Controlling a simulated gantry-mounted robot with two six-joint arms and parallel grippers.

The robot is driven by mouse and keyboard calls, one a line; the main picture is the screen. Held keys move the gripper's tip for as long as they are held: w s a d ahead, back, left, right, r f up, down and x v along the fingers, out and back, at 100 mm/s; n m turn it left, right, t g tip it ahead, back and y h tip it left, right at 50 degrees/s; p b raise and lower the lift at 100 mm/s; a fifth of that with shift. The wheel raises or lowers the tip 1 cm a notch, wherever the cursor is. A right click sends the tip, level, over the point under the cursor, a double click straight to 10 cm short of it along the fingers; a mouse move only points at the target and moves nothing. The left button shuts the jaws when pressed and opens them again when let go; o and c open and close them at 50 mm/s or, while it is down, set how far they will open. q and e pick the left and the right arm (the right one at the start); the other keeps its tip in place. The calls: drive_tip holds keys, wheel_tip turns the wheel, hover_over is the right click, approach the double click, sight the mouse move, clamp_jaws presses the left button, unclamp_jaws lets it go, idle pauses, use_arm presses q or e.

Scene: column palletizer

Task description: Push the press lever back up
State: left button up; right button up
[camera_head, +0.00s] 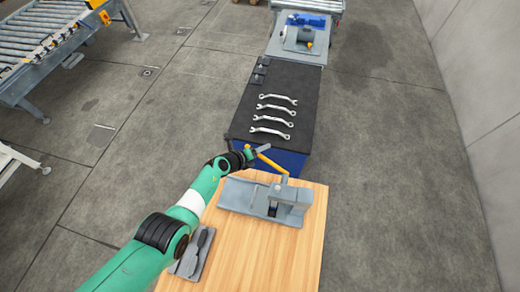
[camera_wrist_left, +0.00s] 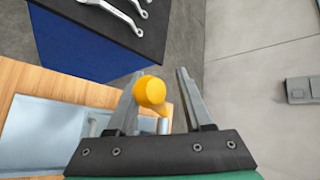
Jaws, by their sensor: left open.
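The grey press (camera_head: 255,200) sits on the wooden table (camera_head: 265,258). Its yellow lever (camera_head: 272,163) is tilted, running from a joint at the press's upper right out to the left, toward the black-topped cabinet. My left gripper (camera_head: 258,151) is open at the lever's free end. In the left wrist view, the round yellow lever end (camera_wrist_left: 151,92) lies between the two spread fingers (camera_wrist_left: 161,73), nearer the left finger. I cannot tell whether it touches that finger. The grey press body (camera_wrist_left: 40,132) shows at lower left there. My right gripper is not in view.
A blue cabinet (camera_head: 280,160) with a black top (camera_head: 275,82) holding several wrenches (camera_head: 275,108) stands just behind the table. A grey tray (camera_head: 190,262) with dark parts lies near my left arm. A conveyor (camera_head: 50,45) is at upper left. Floor is clear to the right.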

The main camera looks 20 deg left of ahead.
use_arm(q)
drive_tip(key=p+v, duration=0.3)
drive_tip(key=p, duration=0.2)
drive_tip(key=shift+s+r, duration=0.1)
drive_tip(key=shift+r, duration=0.4)
drive_tip(key=shift+s+a+f, duration=0.1)
drive_tip(key=shift+s+a, duration=0.05)
drive_tip(key=shift+s, duration=0.2)
drive_tip(key=v, duration=0.7)
drive_tip(key=shift+s, duration=0.25)
